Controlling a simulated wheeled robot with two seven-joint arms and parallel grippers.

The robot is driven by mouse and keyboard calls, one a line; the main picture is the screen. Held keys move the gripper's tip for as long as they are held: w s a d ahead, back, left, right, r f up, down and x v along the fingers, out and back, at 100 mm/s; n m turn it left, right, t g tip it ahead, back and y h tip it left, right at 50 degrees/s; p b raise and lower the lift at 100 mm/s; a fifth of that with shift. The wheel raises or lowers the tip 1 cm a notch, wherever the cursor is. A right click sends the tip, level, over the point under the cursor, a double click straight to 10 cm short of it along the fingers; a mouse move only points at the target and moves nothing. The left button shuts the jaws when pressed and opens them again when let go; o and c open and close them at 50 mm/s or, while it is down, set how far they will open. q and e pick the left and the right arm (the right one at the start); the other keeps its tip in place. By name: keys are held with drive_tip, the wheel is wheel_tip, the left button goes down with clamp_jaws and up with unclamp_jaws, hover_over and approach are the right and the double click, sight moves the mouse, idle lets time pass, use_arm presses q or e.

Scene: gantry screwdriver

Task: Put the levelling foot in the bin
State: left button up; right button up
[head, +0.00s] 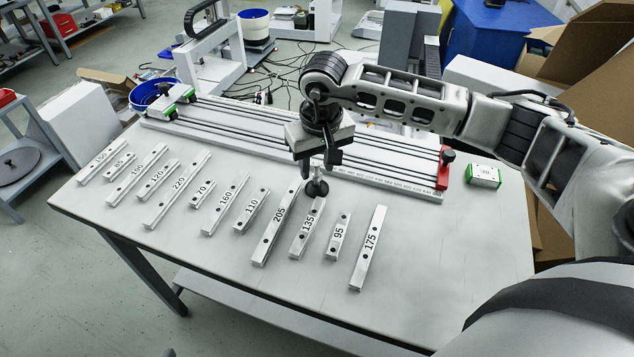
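A small black levelling foot (317,187) with a round base and a short stem shows in the head view, at the far ends of the 205 and 135 rails. My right gripper (318,162) is directly above it, with dark fingers pointing down around the stem. I cannot tell whether the fingers touch the stem, or whether the foot stands on the table or hangs just above it. A blue bucket (147,97), possibly the bin, stands behind the table's far left corner. My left gripper is not in view.
Several numbered metal rails, such as the 175 rail (369,250), lie across the table (440,290). A long slotted track (235,135) with a red end stop (445,170) runs along the back. A green-ended block (484,175) sits at right. The front right is clear.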

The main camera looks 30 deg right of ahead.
drive_tip(key=shift+f, duration=0.3)
clamp_jaws()
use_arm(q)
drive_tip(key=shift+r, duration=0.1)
use_arm(e)
drive_tip(key=shift+r, duration=0.2)
drive_tip(key=shift+r, duration=0.3)
wheel_tip(320, 180, up, 2)
drive_tip(key=shift+w+r, duration=0.1)
drive_tip(key=shift+r, duration=0.05)
drive_tip(key=s+a+r+b, duration=0.1)
drive_tip(key=s+a+r, duration=0.5)
drive_tip(key=s+r, duration=0.45)
use_arm(q)
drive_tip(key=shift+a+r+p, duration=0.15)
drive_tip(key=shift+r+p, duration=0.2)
drive_tip(key=shift+p, duration=1.25)
use_arm(e)
drive_tip(key=shift+n, duration=0.5)
drive_tip(key=shift+w+f, duration=0.3)
drive_tip(key=shift+f, duration=0.45)
drive_tip(key=shift+w+f, duration=0.3)
drive_tip(key=shift+f, duration=0.45)
drive_tip(key=shift+w+f, duration=0.3)
drive_tip(key=shift+f, duration=0.45)
